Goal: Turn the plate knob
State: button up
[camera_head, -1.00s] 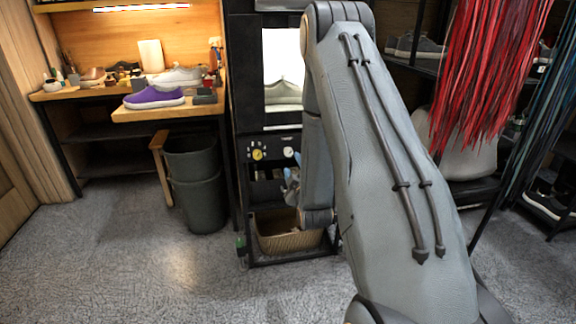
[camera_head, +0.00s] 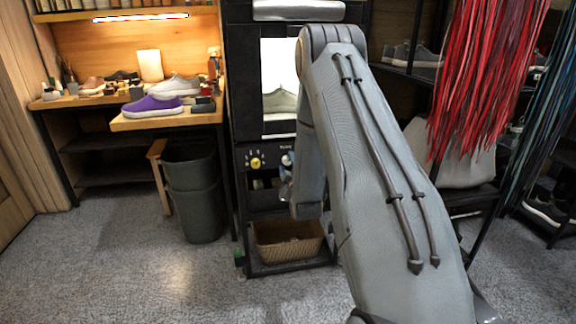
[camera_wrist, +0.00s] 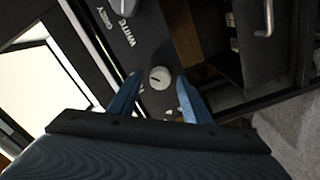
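A round pale knob (camera_wrist: 160,77) with a dark pointer line sits on the black panel in the wrist view, between my fingertips. My gripper (camera_wrist: 159,80) is open, with one blue finger on each side of the knob and a gap showing. Whether the tips reach the panel's depth I cannot tell. In the head view a pale knob (camera_head: 286,160) is at the panel's right, beside my gripper (camera_head: 285,187), which is mostly hidden by my arm. A yellow knob (camera_head: 255,162) is to its left. The panel label there is too small to read fully.
Printed words GREY and WHITE run along the panel (camera_wrist: 118,33) in the wrist view. A metal handle (camera_wrist: 266,20) is at upper right. Below the panel is a wicker basket (camera_head: 288,251). A bin (camera_head: 193,205) stands left; red strands (camera_head: 485,80) hang right.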

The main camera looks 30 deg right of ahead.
jog(key=c, duration=1)
jog(key=shift+o, duration=0.2)
jog(key=shift+m, duration=0.3)
jog(key=m, duration=0.3)
jog(key=shift+m+p, duration=0.3)
jog(key=shift+p, duration=0.1)
jog(key=m, duration=0.4)
jog(key=shift+d+p, duration=0.1)
jog(key=shift+p, duration=0.3)
jog(key=m, duration=0.5)
jog(key=shift+p, duration=0.35)
jog(key=shift+m, duration=1.8)
